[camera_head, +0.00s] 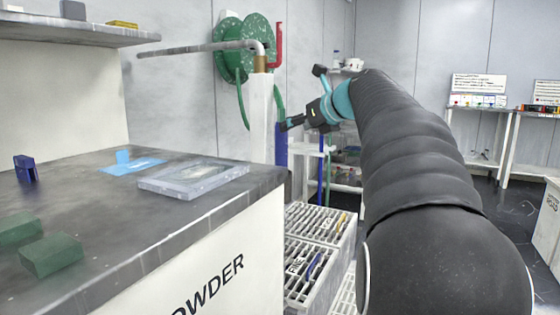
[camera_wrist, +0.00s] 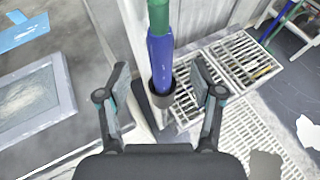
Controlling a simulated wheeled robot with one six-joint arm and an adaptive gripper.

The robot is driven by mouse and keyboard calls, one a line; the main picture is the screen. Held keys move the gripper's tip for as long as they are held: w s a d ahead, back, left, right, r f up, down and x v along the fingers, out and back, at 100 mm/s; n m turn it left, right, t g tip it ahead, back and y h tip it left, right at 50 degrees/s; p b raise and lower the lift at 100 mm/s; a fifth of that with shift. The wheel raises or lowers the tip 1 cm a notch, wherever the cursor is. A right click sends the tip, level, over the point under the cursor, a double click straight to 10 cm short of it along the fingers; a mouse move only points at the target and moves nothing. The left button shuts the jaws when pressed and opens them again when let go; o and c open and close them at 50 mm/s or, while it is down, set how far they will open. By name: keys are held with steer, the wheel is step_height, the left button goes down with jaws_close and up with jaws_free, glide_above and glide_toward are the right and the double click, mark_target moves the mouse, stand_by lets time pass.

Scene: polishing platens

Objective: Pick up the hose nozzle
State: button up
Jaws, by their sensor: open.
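The hose nozzle (camera_wrist: 161,60) is a blue tube hanging upright from a green hose, with a dark ring at its lower end. In the head view the blue nozzle (camera_head: 281,146) shows beside a white post, just below my gripper's fingers. My gripper (camera_head: 291,124) is open and reaches left toward the post. In the wrist view my gripper (camera_wrist: 161,74) has one finger on each side of the nozzle, with gaps showing. How deep the nozzle sits between the fingers is hard to tell.
The white post (camera_head: 261,122) stands close behind the nozzle. A green hose reel (camera_head: 228,52) hangs on the wall. A dark-topped counter (camera_head: 110,235) with a grey tray (camera_head: 192,180) is at left. Floor grates (camera_head: 313,256) lie below. Shelves (camera_head: 492,112) stand at right.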

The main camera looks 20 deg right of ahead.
mark_target(281, 140)
steer(key=x, duration=0.6)
steer(key=shift+w+b, duration=0.25)
steer(key=shift+b, duration=0.15)
jaws_close()
